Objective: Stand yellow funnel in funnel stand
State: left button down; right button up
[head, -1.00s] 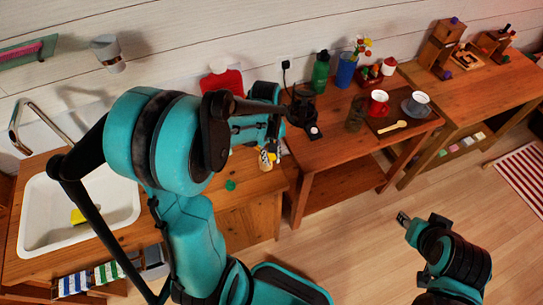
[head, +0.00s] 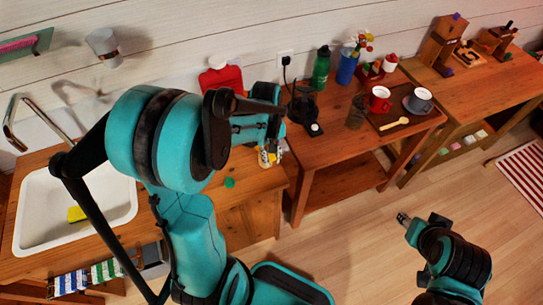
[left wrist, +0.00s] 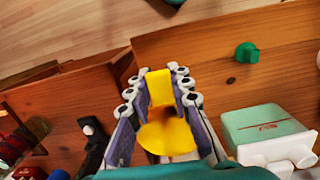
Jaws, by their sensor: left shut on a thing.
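My left gripper (head: 270,156) is over the right end of the sink counter, with its upper part hidden by my arm. In the left wrist view its fingers (left wrist: 160,84) are shut on the yellow funnel (left wrist: 170,138), whose flat tab shows between the fingertips and whose wider part is nearer the camera. In the head view only a little yellow shows at the fingers. I cannot make out the funnel stand in either view. My right gripper (head: 404,219) hangs over the floor at the lower right, too small to tell open or shut.
A small green piece (head: 230,183) lies on the wooden sink counter (head: 215,207); it also shows in the left wrist view (left wrist: 247,53). A pale green and white box (left wrist: 262,124) is right of the gripper there. The side table holds a dark appliance (head: 303,108), bottles and cups.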

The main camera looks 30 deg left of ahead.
pick_arm(q)
jog(key=shift+f+b, duration=1.55)
jog(key=shift+f, duration=0.3)
jog(key=shift+f, duration=0.1)
jog(key=c, duration=1.3)
grip_release()
jog(key=r, duration=0.8)
jog(key=a+r, duration=0.1)
jog(key=r, duration=0.3)
jog(key=shift+w, duration=0.3)
